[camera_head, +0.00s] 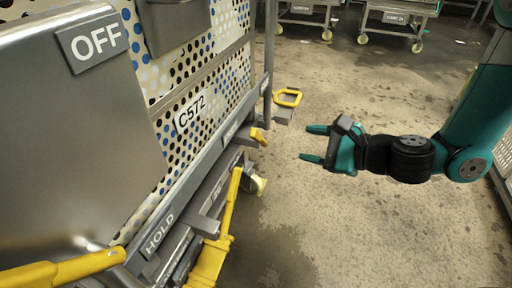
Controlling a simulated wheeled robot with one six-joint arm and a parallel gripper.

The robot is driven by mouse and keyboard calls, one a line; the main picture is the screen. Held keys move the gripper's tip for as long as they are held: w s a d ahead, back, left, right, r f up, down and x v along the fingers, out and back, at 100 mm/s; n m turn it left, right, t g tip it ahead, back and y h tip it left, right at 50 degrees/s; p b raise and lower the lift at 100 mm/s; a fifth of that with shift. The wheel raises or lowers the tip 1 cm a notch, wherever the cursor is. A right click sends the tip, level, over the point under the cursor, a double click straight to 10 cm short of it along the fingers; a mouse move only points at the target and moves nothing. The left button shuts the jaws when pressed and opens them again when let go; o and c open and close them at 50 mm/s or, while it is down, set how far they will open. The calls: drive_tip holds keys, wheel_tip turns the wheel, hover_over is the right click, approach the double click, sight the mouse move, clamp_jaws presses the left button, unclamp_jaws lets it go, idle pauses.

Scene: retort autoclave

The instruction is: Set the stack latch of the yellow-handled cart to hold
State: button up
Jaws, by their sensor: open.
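A cart with a perforated panel marked C572 (190,113) stands at the left. A grey rail along its lower side carries a HOLD label (159,234) near me and another label (231,129), too small to read, farther along. A yellow lever (225,225) rises at a slant beside the rail, and a short yellow piece (259,137) sticks out near the rail's far end. I cannot tell for sure which part is the stack latch or how it is set. My gripper (310,144) is open and empty, pointing left, over the floor right of the cart and apart from it.
A grey housing with an OFF plate (93,41) fills the near left. A thick yellow bar (62,269) crosses the lower left corner. A yellow loop handle (288,98) juts out beyond the cart. Other carts (397,17) stand at the back. The middle floor is clear.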

sight(259, 136)
drive_tip(key=b+x, duration=0.3)
drive_tip(key=x, duration=1.2)
drive_tip(key=shift+a, duration=0.1)
drive_tip(key=shift+c, duration=0.5)
clamp_jaws()
